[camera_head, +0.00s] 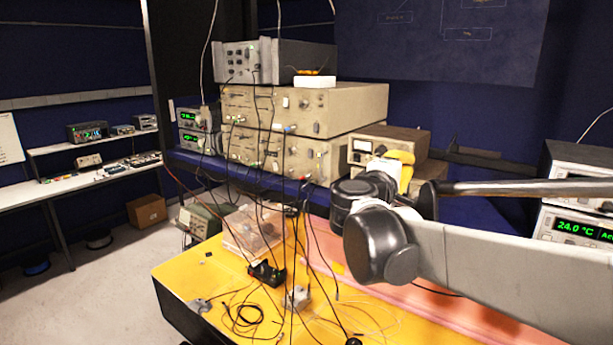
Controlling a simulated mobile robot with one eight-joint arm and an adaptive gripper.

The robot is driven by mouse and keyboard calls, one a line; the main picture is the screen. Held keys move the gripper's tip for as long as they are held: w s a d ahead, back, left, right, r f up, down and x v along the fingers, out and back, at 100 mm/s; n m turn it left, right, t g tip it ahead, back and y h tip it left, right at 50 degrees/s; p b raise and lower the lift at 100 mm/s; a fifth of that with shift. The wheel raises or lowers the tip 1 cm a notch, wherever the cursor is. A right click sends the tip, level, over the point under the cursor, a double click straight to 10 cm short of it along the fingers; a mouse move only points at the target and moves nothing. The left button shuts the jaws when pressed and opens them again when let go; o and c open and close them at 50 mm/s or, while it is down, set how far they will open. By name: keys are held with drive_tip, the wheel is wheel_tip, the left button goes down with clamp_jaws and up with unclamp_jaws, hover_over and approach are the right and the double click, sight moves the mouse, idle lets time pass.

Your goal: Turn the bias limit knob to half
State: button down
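My arm reaches in from the right, and its dark joints stand in front of the small beige instrument (408,138) on the shelf. A yellow and white part at the end of my arm, seemingly my gripper (383,153), is close to this instrument's front. I cannot tell whether it touches it, or whether its fingers are open or shut. The bias limit knob cannot be made out; no label is readable at this size. Large beige instruments (345,100) with knobs and cables on their fronts are stacked to the left of my gripper.
A yellow bench (200,272) below holds a clear box (252,228), a small grey box (298,297) and loose cables. Cables hang before the stack. A temperature display unit (580,228) stands at the right. A white side table (80,185) with devices is at the left.

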drive_tip(key=v, duration=0.5)
drive_tip(key=shift+s+a, duration=0.1)
drive_tip(key=shift+s, duration=0.25)
drive_tip(key=w+d+m, duration=0.3)
drive_tip(key=w+m, duration=0.2)
drive_tip(key=m, duration=0.1)
drive_tip(key=shift+r, duration=0.25)
idle(0.4)
